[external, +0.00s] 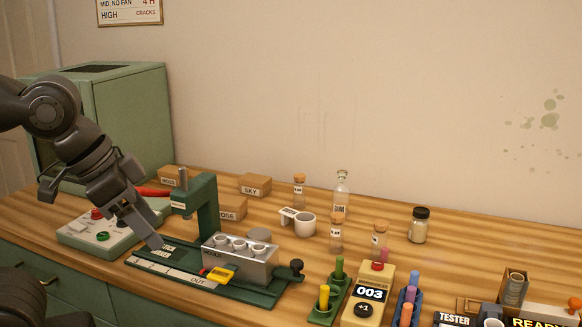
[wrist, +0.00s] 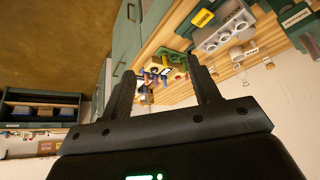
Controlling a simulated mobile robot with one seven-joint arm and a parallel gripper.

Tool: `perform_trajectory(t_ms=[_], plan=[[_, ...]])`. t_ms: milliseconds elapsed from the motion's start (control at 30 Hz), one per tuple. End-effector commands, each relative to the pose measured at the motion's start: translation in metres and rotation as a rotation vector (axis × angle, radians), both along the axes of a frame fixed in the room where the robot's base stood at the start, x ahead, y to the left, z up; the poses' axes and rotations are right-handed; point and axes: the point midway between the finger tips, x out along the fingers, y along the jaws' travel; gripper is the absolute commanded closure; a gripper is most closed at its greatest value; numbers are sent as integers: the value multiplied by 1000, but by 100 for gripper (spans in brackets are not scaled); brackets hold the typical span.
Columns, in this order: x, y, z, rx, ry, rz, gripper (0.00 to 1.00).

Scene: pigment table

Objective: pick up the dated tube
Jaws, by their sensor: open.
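Several small corked glass tubes with pale labels stand on the wooden table in the external view: one at the back (external: 299,191), one in the middle (external: 336,236) and one further right (external: 379,241). The labels are too small to read, so I cannot tell which tube is dated. My gripper (external: 153,238) is at the left, over or beside the green press base and well apart from the tubes. In the wrist view my gripper (wrist: 165,78) has its two fingers spread wide with nothing between them.
A green press (external: 206,205) and a metal block with white cups (external: 240,262) stand between my gripper and the tubes. A white mug (external: 304,225), a stoppered bottle (external: 341,200) and a dark-lidded jar (external: 419,226) are nearby. Coloured sticks and a yellow counter (external: 368,291) fill the front right.

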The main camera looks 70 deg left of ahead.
Motion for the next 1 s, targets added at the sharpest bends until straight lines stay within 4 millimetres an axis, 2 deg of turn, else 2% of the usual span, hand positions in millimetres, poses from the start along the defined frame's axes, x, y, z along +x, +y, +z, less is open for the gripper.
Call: perform_trajectory(t_ms=[233,367,567,700,867,1000], plan=[[3,1,2,0,1,4,44],[22,7,12,1,7,27,44],[81,31,35,4,22,93,44],[126,54,46,5,30,142,44],[177,87,51,4,41,197,44],[221,121,47,3,51,245,44]])
